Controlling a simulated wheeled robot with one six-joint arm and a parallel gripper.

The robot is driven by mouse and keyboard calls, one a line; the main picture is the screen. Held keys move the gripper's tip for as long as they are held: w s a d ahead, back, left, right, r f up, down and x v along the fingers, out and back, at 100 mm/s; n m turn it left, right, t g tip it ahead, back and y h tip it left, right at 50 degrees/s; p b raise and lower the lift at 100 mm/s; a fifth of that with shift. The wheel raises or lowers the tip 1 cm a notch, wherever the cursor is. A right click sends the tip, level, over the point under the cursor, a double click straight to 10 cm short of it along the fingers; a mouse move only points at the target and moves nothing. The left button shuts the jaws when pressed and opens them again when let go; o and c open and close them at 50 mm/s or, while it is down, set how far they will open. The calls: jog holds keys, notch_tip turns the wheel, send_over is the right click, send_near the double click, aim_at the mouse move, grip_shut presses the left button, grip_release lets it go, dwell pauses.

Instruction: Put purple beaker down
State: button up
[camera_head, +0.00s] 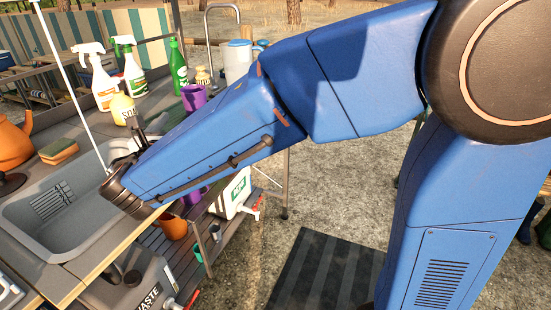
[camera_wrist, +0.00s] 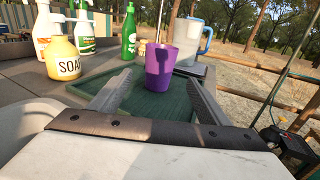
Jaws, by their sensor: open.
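The purple beaker (camera_wrist: 164,65) stands upright on a green mat (camera_wrist: 120,105) in the wrist view. In the head view the beaker (camera_head: 194,97) shows on the counter, just past my arm. My gripper (camera_wrist: 161,79) is open, with one finger to the left of the beaker and one to the right. Gaps show between the fingers and the beaker, so it is not gripped. In the head view my arm hides much of the gripper and the mat.
A soap bottle (camera_wrist: 63,58), spray bottles (camera_wrist: 84,35) and a green bottle (camera_wrist: 129,32) stand left of the mat. A clear jug (camera_wrist: 191,40) stands behind the beaker. The grey sink (camera_head: 65,215) and a sponge (camera_head: 58,151) are at the left in the head view.

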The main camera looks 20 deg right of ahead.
jog(key=s+d+f+m+g+h, duration=0.2)
jog(key=d+m+g, duration=0.25)
jog(key=d, duration=0.75)
jog(key=s+d+f+m+g+h, duration=0.1)
jog(key=d+f+m+g+h, duration=0.15)
jog(key=d+m, duration=0.65)
jog(key=s+d+f+m+g+y, duration=0.1)
jog(key=s+d+f+m+g, duration=0.2)
jog(key=s+d, duration=0.3)
jog(key=s+d+f+m+g+y, duration=0.2)
jog(key=s+d+f, duration=0.15)
jog(key=d, duration=0.45)
jog(key=s+f+m+y, duration=0.4)
jog(key=s+m+y, duration=0.2)
jog(key=s+m, duration=0.8)
jog(key=shift+s+f+g, duration=0.2)
jog(key=shift+s+g, duration=0.1)
jog(key=shift+s, duration=0.25)
